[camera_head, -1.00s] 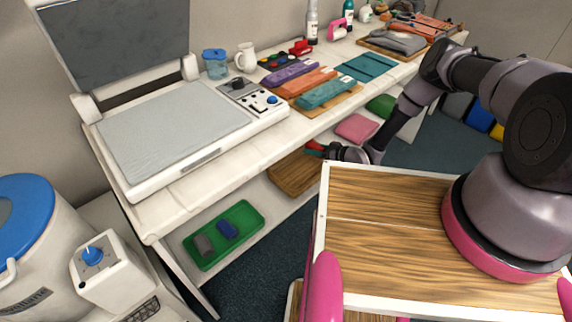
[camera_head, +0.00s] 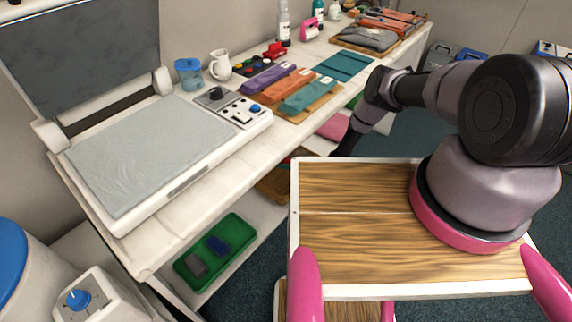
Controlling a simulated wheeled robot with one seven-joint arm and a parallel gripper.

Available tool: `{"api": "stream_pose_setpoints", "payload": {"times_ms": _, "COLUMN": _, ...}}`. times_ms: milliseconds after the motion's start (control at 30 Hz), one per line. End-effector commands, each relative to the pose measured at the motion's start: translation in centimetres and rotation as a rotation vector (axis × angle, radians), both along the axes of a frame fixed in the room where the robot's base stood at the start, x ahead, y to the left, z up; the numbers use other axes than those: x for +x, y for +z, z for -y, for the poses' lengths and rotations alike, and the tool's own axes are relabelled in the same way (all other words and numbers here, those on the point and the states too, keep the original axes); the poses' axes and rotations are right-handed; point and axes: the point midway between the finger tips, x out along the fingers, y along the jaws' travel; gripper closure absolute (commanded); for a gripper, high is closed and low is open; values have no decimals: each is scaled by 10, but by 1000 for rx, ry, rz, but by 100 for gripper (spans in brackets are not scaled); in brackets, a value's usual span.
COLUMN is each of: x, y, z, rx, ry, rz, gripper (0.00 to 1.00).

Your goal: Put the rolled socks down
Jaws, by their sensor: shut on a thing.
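My arm (camera_head: 368,112) reaches over the far edge of my wooden deck and bends down toward the lower shelf. My gripper is hidden behind the deck's far left corner, so its fingers do not show. A small red patch (camera_head: 289,159) shows just beside that corner, over the lower shelf. It may be part of the rolled socks, but too little shows to be sure.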

Motion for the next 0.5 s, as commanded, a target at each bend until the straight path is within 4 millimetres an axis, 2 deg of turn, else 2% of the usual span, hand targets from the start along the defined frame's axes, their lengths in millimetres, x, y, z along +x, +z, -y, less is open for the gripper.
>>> {"api": "stream_pose_setpoints", "payload": {"times_ms": 100, "x": 0, "y": -8, "z": 0, "rx": 0, "ry": 1, "rz": 1, "gripper": 85}}
{"api": "stream_pose_setpoints", "payload": {"times_ms": 500, "x": 0, "y": -13, "z": 0, "rx": 0, "ry": 1, "rz": 0, "gripper": 85}}
